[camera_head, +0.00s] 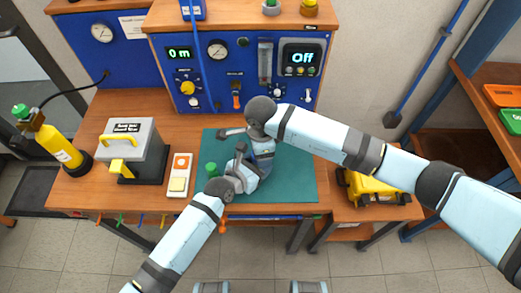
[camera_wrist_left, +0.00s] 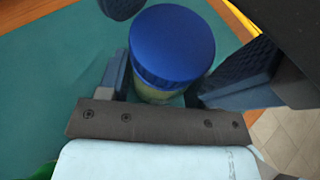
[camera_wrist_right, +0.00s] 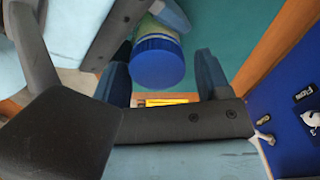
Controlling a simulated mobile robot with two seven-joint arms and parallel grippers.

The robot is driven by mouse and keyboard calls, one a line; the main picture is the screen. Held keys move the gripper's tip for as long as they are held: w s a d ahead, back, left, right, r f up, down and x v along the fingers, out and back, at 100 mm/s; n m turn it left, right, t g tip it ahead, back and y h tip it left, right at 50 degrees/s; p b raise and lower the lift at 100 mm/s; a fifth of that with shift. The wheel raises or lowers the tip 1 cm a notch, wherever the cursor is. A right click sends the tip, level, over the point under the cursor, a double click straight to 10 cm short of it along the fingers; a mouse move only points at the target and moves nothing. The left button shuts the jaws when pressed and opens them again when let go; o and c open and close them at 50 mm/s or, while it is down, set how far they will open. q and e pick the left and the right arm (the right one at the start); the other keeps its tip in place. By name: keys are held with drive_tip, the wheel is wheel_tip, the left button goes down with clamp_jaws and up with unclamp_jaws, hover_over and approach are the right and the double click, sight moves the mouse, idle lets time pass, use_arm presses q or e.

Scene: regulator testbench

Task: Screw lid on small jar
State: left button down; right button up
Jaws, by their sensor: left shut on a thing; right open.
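The small jar (camera_wrist_left: 160,95) stands between the fingers of my left gripper (camera_head: 246,166), which is shut on its body. The blue lid (camera_wrist_left: 172,42) sits on top of the jar; how tightly it is seated cannot be told. In the right wrist view, the lid (camera_wrist_right: 157,63) shows between the two fingers of my right gripper (camera_wrist_right: 163,72), which is open around it with gaps at the sides. The jar's pale greenish body (camera_wrist_right: 157,27) shows beyond the lid. In the head view, the grippers hide jar and lid.
A green mat (camera_head: 295,185) lies under the grippers on the wooden bench. A green-topped object (camera_head: 211,170) stands near my left gripper. The blue regulator panel (camera_head: 245,75) rises behind.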

drive_tip(key=shift+s+a, duration=0.1)
drive_tip(key=shift+s, duration=0.15)
drive_tip(key=shift+r, duration=2.25)
drive_tip(key=shift+c, duration=0.4)
drive_tip(key=shift+w+r+n, duration=0.1)
drive_tip(key=shift+r+n, duration=0.25)
drive_tip(key=shift+n, duration=0.25)
wheel_tip(320, 180, up, 3)
drive_tip(key=n, duration=0.5)
drive_tip(key=shift+f, duration=0.15)
drive_tip(key=shift+f, duration=4)
